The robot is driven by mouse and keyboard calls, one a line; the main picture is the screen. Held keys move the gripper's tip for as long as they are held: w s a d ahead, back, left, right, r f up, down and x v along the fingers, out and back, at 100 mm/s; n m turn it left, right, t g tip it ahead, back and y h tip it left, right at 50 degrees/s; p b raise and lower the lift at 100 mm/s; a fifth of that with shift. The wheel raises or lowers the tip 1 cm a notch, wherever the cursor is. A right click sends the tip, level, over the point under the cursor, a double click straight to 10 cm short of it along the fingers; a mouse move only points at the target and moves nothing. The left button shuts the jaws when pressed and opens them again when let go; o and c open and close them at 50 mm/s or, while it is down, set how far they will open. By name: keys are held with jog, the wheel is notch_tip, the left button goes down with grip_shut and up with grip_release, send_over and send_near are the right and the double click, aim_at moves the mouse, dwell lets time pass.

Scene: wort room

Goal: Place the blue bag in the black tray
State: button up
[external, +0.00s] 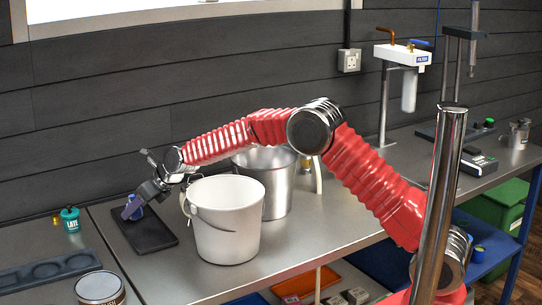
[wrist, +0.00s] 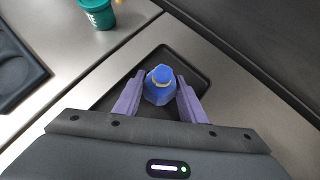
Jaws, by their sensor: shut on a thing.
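The blue bag (wrist: 159,87) is between the purple fingers of my gripper (wrist: 158,97) in the wrist view, and the fingers are shut on it. In the external view my gripper (external: 134,206) reaches down at the left, with the blue bag (external: 137,211) partly hidden by it. The black tray (external: 157,236) lies flat on the steel bench, and it also shows in the wrist view (wrist: 187,62). The bag is over the tray; I cannot tell whether it touches the tray's floor.
A white bucket (external: 227,228) stands just right of the tray, with a steel pot (external: 279,185) behind it. A teal container (external: 70,220) stands to the left.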

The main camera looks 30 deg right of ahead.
jog(key=o, duration=1.2)
jog(key=shift+f, duration=0.1)
jog(key=shift+c, duration=0.2)
jog(key=shift+s+d+r, duration=0.25)
jog(key=shift+s+r, duration=0.05)
jog(key=shift+r, duration=0.25)
jog(key=v, duration=1.1)
